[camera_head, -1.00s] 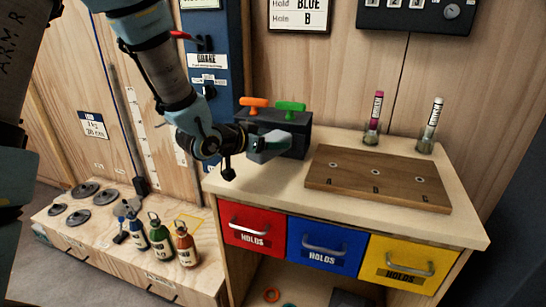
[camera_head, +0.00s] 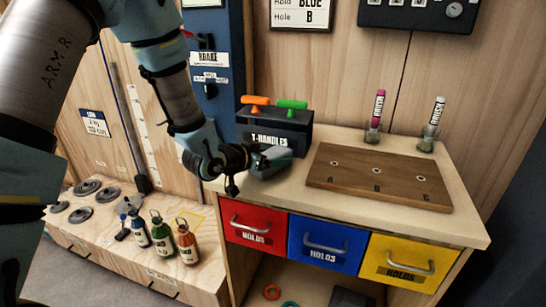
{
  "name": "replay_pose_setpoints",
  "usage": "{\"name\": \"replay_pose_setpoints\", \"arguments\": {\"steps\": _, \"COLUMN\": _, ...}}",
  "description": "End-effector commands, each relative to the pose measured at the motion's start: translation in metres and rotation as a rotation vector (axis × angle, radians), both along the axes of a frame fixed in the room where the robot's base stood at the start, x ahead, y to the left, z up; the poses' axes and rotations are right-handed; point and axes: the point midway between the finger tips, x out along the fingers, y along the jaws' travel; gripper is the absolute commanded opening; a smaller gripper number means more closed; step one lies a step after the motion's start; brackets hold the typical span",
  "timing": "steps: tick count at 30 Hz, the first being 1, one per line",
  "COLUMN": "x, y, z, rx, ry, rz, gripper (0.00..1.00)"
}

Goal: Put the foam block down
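My gripper (camera_head: 273,158) is low over the left end of the workbench top (camera_head: 309,160), just in front of the dark T-handles box (camera_head: 275,132). Its fingers are seen from the side, as a small grey-green and dark shape. I cannot tell whether they are open or shut. I cannot make out a foam block apart from the gripper. Any block between the fingers is hidden or too small to tell.
A wooden board (camera_head: 330,175) with holes lies to the right of my gripper. Two marker-like sticks (camera_head: 377,115) stand in glass holders behind it. Red (camera_head: 255,222), blue (camera_head: 325,243) and yellow (camera_head: 405,263) drawers are below. Bottles (camera_head: 161,235) stand on the lower left bench.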

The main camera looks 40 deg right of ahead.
Motion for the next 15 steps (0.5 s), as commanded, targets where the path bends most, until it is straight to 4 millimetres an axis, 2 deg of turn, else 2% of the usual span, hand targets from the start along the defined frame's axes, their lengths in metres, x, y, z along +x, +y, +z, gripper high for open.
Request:
{"name": "replay_pose_setpoints", "arguments": {"steps": 1, "x": 0.0, "y": 0.0, "z": 0.0002, "rx": 0.0, "ry": 0.0, "rz": 0.0, "gripper": 0.91}}
{"name": "replay_pose_setpoints", "arguments": {"steps": 4, "x": 0.0, "y": 0.0, "z": 0.0002, "rx": 0.0, "ry": 0.0, "rz": 0.0, "gripper": 1.0}}
{"name": "replay_pose_setpoints", "arguments": {"steps": 14, "x": 0.0, "y": 0.0004, "z": 0.006, "rx": 0.0, "ry": 0.0, "rz": 0.0, "gripper": 1.0}}
{"name": "replay_pose_setpoints", "arguments": {"steps": 15, "x": -0.0002, "y": 0.0056, "z": 0.0051, "rx": 0.001, "ry": -0.001, "rz": 0.002, "gripper": 1.0}}
